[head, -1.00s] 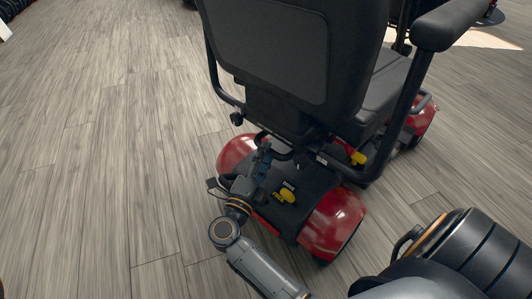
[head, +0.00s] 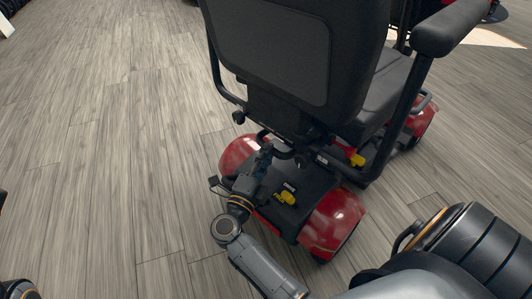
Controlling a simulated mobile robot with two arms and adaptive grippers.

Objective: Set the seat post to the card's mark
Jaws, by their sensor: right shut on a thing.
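The scooter seat (head: 275,50) is dark grey and seen from behind, above a red rear body (head: 332,222). The seat post is mostly hidden under the seat and behind dark parts. My right gripper (head: 266,153) reaches in from below, at the left rear under the seat. It is shut on a dark part there, which looks like a curved lever or bar (head: 262,135); the grip itself is small and dark. No card with a mark can be made out. My left gripper is not in view.
An armrest (head: 460,27) juts out at upper right. The wooden floor (head: 100,150) to the left is clear.

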